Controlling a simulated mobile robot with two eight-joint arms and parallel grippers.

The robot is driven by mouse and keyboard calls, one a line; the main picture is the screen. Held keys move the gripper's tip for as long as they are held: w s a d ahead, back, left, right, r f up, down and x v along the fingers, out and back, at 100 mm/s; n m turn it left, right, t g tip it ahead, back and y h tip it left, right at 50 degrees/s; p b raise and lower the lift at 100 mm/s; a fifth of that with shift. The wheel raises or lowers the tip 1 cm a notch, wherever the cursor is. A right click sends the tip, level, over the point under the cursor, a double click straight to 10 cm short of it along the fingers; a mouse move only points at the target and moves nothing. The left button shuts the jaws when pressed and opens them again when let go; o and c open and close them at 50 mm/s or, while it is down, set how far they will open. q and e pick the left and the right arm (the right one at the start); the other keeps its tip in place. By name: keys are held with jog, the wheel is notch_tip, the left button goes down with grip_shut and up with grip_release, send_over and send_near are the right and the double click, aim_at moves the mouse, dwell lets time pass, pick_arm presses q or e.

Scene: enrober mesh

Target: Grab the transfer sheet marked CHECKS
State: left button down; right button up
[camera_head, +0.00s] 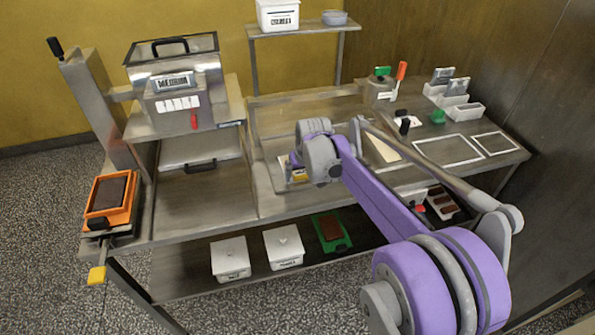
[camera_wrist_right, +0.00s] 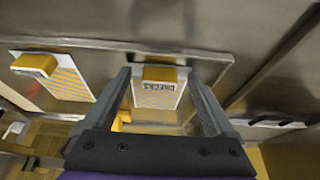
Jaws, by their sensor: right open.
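In the right wrist view a pale sheet (camera_wrist_right: 155,97) with a yellow block (camera_wrist_right: 160,73) at one end lies on a metal surface. A dark-lettered label is on it, too blurred to read for sure. My right gripper (camera_wrist_right: 159,76) is open, one finger on each side of this sheet, with nothing clamped. A second sheet (camera_wrist_right: 68,80), with yellow stripes and its own yellow block (camera_wrist_right: 34,64), lies to the left. In the head view my right wrist (camera_head: 320,155) covers most of this spot, and only a little yellow (camera_head: 299,175) shows. My left gripper is out of view.
A lidded machine (camera_head: 175,90) stands on the bench at left. An orange tray (camera_head: 108,203) is at the left end. White frames (camera_head: 448,150) and small bins (camera_head: 462,112) are at right. Lidded white boxes (camera_head: 231,258) and a green tray (camera_head: 331,232) sit on the lower shelf.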

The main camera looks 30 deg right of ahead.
jog(key=c, duration=1.4)
